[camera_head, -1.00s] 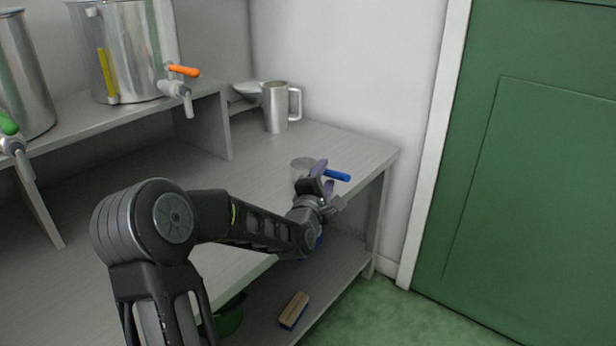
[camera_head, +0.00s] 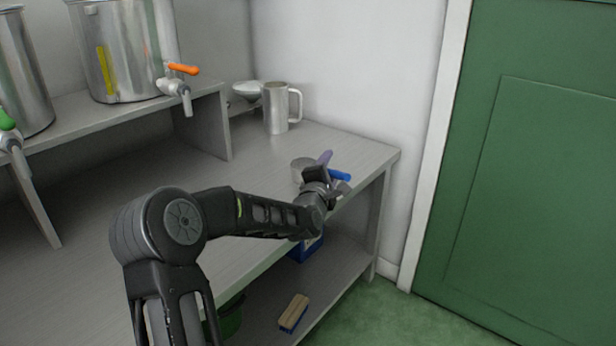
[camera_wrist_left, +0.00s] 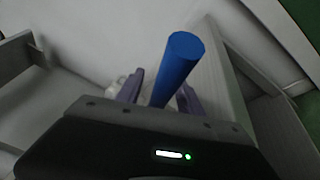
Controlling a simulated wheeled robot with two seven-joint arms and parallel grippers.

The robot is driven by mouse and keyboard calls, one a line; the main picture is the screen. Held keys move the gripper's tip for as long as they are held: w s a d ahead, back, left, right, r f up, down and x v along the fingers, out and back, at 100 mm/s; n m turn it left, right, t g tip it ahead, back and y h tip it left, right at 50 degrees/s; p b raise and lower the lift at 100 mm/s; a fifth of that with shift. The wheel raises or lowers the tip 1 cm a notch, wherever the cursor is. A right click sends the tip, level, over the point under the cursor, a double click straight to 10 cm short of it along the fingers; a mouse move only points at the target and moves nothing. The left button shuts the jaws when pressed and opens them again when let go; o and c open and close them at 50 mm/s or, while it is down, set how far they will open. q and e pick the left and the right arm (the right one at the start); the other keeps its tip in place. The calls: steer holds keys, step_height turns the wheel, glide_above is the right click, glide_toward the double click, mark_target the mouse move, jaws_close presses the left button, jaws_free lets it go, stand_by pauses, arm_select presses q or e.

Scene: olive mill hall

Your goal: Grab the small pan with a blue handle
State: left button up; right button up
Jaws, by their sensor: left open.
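The small pan (camera_head: 300,164) stands on the grey tabletop near its right front edge, partly hidden behind my left gripper. Its blue handle (camera_head: 340,176) points right, toward the table's edge. My left gripper (camera_head: 328,168) is at the handle, and its purple fingers are open. In the left wrist view the blue handle (camera_wrist_left: 177,68) rises between the two purple fingertips (camera_wrist_left: 160,95), with a finger on each side. Whether either finger touches the handle I cannot tell. The pan's body is mostly hidden in the left wrist view. My right gripper is not in view.
A metal jug (camera_head: 277,108) and a funnel-like metal piece (camera_head: 247,90) stand at the back. Steel vats with taps (camera_head: 125,50) stand on the raised shelf at left. A brush (camera_head: 294,312), a green container (camera_head: 230,318) and a blue box (camera_head: 306,249) are on the lower shelf.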

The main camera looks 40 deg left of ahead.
arm_select(q)
jaws_close()
stand_by(0.3)
stand_by(1.1)
